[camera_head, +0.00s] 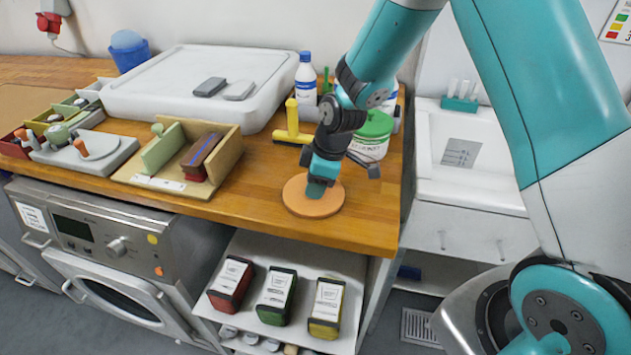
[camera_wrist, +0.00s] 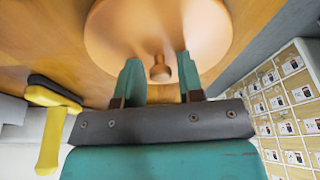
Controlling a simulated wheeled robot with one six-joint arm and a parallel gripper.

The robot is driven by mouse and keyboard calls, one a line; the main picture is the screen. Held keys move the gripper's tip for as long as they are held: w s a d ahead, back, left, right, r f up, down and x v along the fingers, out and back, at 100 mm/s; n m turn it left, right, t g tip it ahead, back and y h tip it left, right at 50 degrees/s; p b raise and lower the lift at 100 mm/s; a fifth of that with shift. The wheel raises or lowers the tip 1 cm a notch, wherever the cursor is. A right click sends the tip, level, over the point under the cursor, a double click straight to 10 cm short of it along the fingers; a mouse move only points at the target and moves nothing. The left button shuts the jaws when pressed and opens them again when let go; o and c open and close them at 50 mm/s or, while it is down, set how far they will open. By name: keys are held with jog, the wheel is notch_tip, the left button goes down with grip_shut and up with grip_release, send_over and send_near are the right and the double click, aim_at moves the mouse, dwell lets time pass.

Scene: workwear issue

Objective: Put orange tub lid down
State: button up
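The orange tub lid (camera_head: 328,205) is a round disc lying flat on the wooden worktop, close to its front edge. My gripper (camera_head: 317,193) is right over the lid, pointing down. In the wrist view the two teal fingers of my gripper (camera_wrist: 160,75) stand apart, one on each side of the knob, with a gap on both sides. The lid's underside is hidden.
A tub with a green top (camera_head: 370,135) and a white bottle (camera_head: 306,80) stand behind my gripper. A yellow-handled tool (camera_head: 293,122) is behind and left. A wooden tray (camera_head: 226,155) lies left. Worktop (camera_head: 262,190) between tray and lid is clear.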

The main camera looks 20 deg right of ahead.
aim_at(329, 192)
jog(key=shift+o, duration=0.6)
jog(key=shift+r, duration=0.15)
jog(key=shift+r, duration=0.2)
jog(key=v, duration=1.1)
jog(key=s+a+r+m, duration=0.2)
jog(key=s+r, duration=0.1)
jog(key=s, duration=0.4)
jog(key=s+a+r+m+g, duration=0.1)
jog(key=s+a+r+m, duration=0.1)
jog(key=s, duration=0.6)
jog(key=s+a+r+m+y, duration=0.1)
jog(key=s+a+r+m, duration=0.1)
jog(key=s, duration=0.6)
notch_tip(329, 192, up, 2)
jog(key=shift+s+a+r+b, duration=0.25)
jog(key=shift+a+b, duration=0.15)
jog(key=shift+a, duration=0.35)
jog(key=shift+c, duration=0.4)
